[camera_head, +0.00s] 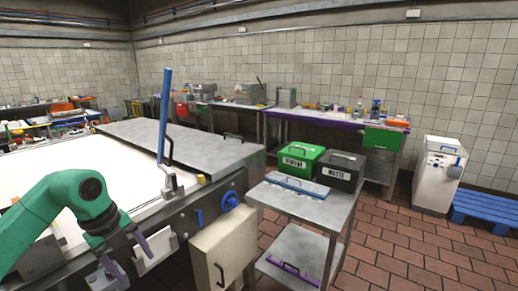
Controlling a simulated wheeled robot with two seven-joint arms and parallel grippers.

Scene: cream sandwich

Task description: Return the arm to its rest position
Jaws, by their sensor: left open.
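My left arm (55,205), teal green, comes in from the left edge and bends down at the wrist. My left gripper (138,270) hangs at the bottom left, in front of the side of the big machine. Its two purple-grey fingers are spread apart and point down. I see nothing between them. My right arm and right gripper are out of view.
The machine has a broad white bed (60,165), a metal cover (180,145) and an upright blue lever (165,115). Open brick floor (400,250) lies at the right.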

